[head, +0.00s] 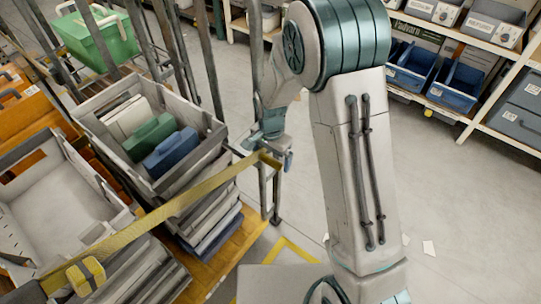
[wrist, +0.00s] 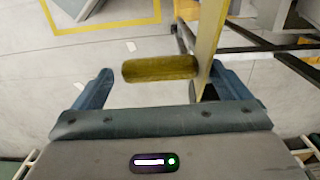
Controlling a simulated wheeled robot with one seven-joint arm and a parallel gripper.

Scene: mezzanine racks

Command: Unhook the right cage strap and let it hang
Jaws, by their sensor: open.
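A yellow strap (head: 170,207) runs taut across the front of the cage, from a yellow buckle-like piece (head: 86,276) at the lower left up to the cage's right post (head: 264,190). My gripper (head: 276,150) is at this right end. In the wrist view my gripper (wrist: 162,70) is open, with its two blue fingers apart. A yellow padded grip (wrist: 140,69) lies crosswise between them. The strap's flat band (wrist: 209,40) passes close to the right finger; I cannot tell if they touch. The hook itself is not clearly seen.
Behind the strap stand grey crates (head: 190,165) with folders and an empty pale tray (head: 50,190) on an orange base. A green crate (head: 95,35) is at the back left. Shelves with blue bins (head: 455,85) stand at the right. The floor between is mostly clear.

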